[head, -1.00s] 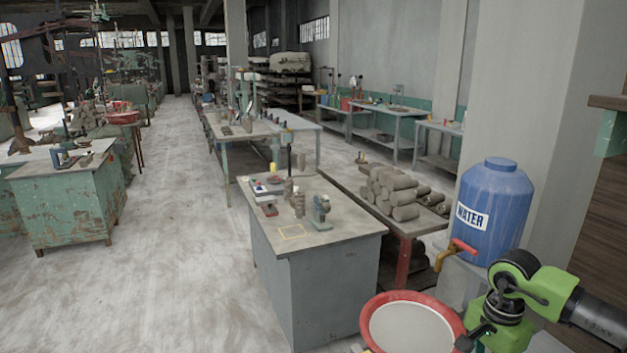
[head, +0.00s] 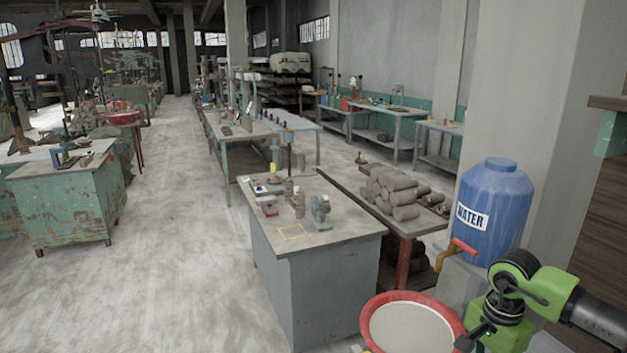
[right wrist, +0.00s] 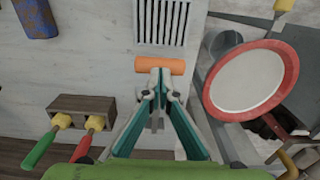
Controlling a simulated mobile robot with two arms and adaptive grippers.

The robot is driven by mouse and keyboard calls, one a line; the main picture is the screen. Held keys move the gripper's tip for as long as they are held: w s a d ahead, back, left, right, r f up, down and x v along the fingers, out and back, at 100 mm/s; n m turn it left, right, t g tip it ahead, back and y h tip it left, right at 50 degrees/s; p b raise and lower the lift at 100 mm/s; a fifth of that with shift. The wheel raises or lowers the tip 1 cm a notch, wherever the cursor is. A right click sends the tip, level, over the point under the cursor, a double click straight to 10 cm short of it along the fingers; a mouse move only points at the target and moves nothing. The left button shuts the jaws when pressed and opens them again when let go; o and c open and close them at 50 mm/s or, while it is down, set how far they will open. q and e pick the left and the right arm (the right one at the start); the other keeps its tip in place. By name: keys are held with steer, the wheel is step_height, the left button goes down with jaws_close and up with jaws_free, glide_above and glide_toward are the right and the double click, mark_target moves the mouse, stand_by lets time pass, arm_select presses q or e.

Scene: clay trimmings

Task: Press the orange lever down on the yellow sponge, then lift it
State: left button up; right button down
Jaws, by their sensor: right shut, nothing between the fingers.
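In the right wrist view an orange cylindrical bar (right wrist: 160,65), which looks like the lever's grip, lies crosswise just beyond my fingertips. My right gripper (right wrist: 158,85) is shut and empty, its tips at the bar's near edge; I cannot tell whether they touch. In the head view my right gripper (head: 464,345) is low at the right, by the red-rimmed basin, and partly cut off. I cannot pick out the yellow sponge for certain. Two handles, green (right wrist: 38,150) and red (right wrist: 87,145), with yellow collars stand at a brown block. My left gripper is not in view.
The red-rimmed basin (head: 370,325) is beside my right gripper. A blue water barrel (head: 492,225) with a red-handled tap stands behind it. A slotted grate (right wrist: 162,20) lies beyond the orange bar. A grey workbench (head: 335,241) stands ahead, with open floor to its left.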

steer(key=shift+f, duration=0.2)
stand_by(0.5)
steer(key=shift+f+b, duration=0.9)
steer(key=shift+f, duration=0.05)
steer(key=shift+r, duration=0.1)
steer(key=shift+r+p, duration=2)
steer(key=shift+r, duration=1.5)
